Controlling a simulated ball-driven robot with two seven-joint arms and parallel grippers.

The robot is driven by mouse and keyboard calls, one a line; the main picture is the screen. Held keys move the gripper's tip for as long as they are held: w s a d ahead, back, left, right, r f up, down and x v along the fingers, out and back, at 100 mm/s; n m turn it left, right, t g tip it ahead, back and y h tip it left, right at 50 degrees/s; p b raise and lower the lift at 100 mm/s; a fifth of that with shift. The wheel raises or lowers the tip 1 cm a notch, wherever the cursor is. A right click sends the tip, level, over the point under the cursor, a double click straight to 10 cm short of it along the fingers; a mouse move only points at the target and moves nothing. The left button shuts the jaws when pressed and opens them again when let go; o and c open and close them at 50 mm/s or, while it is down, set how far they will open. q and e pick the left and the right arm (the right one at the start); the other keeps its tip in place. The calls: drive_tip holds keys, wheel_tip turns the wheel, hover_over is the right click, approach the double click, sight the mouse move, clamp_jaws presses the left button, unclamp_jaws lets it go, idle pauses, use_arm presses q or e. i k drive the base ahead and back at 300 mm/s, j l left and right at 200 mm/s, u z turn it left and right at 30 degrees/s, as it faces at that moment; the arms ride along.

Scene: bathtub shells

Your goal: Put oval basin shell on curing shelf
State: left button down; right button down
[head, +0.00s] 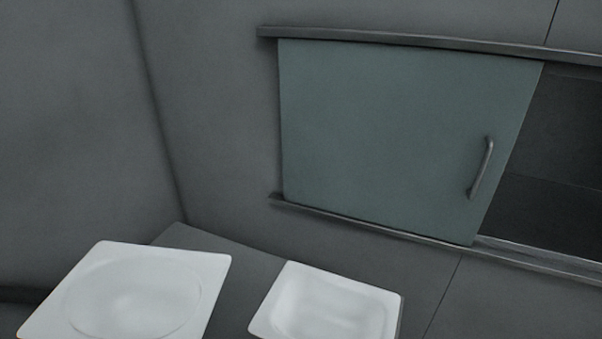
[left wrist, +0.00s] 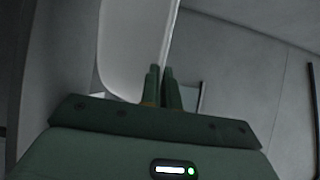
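The oval basin shell (head: 205,268) is a white square-cornered slab with a shallow oval hollow, at the lower left of the head view. In the left wrist view a large white shell (left wrist: 130,45) rises beside my left gripper (left wrist: 162,85). The two fingers are close together on its rim, so the gripper looks shut on it. My right gripper is in neither view. A wall cabinet recess (head: 560,150) stands open at the right, with a dark shelf level inside, likely the curing shelf. A grey-green sliding door (head: 385,135) with a bar handle (head: 481,168) covers its left part.
A second white shell (head: 290,285), with a rectangular hollow, sits right of the oval one on a dark grey counter (head: 215,245). Rails (head: 400,39) run above and below the door. Grey walls close off the left and back.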

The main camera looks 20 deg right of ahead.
sight(551, 212)
drive_tip(key=l+z, duration=0.1)
drive_tip(key=z, duration=0.3)
drive_tip(key=l+z, duration=0.1)
drive_tip(key=z, duration=0.3)
drive_tip(key=l+z, duration=0.15)
drive_tip(key=z, duration=0.3)
